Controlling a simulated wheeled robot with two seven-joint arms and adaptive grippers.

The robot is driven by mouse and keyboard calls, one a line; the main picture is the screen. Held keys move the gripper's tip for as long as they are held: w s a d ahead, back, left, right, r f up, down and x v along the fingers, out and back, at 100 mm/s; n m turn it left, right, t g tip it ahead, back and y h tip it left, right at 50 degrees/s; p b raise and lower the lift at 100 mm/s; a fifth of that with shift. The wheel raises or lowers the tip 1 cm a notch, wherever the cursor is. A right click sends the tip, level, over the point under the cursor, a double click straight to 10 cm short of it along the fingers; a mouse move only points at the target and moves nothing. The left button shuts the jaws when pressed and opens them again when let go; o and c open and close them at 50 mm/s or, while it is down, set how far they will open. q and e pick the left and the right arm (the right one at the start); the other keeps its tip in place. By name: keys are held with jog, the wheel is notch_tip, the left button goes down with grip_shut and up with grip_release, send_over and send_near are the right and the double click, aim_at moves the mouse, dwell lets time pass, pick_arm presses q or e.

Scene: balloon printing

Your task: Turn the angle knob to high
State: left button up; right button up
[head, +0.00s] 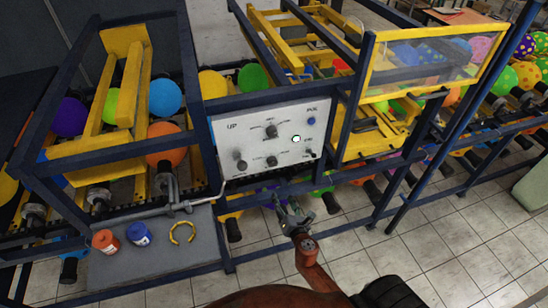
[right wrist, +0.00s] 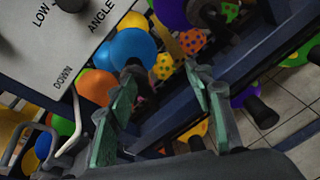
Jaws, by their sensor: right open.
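The white control panel (head: 255,118) stands tilted on the blue frame and carries several dark knobs. The lower middle knob (head: 271,161) appears to be the angle knob; its pointer and label are too small to read in the head view. In the right wrist view a dark knob (right wrist: 68,5) is cut off at the top edge beside the words LOW and ANGLE. My right gripper (head: 292,209) is open and empty, below and in front of the panel, apart from it. Its green-padded fingers also show in the right wrist view (right wrist: 161,75). My left gripper is out of view.
A bent metal rod (head: 184,207) runs close to the panel's lower left. A grey platform (head: 190,255) holds an orange jar (head: 105,241), a blue jar (head: 139,234) and a yellow ring (head: 182,233). Blue frame bars and balloons surround the panel. Tiled floor lies open in front.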

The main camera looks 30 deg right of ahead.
aim_at(273, 164)
notch_tip(273, 164, up, 14)
jog(key=w+a+n+t+p, duration=0.1)
jog(key=n+t+p, duration=0.1)
jog(key=n, duration=0.2)
jog(key=shift+h, duration=0.3)
jog(key=x, duration=0.7)
jog(key=shift+w+f, duration=0.2)
jog(key=shift+f, duration=0.05)
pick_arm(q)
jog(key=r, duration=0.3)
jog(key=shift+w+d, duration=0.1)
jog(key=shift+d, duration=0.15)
pick_arm(e)
jog(key=shift+a, duration=0.1)
jog(key=shift+c, duration=0.4)
jog(key=c, duration=1.1)
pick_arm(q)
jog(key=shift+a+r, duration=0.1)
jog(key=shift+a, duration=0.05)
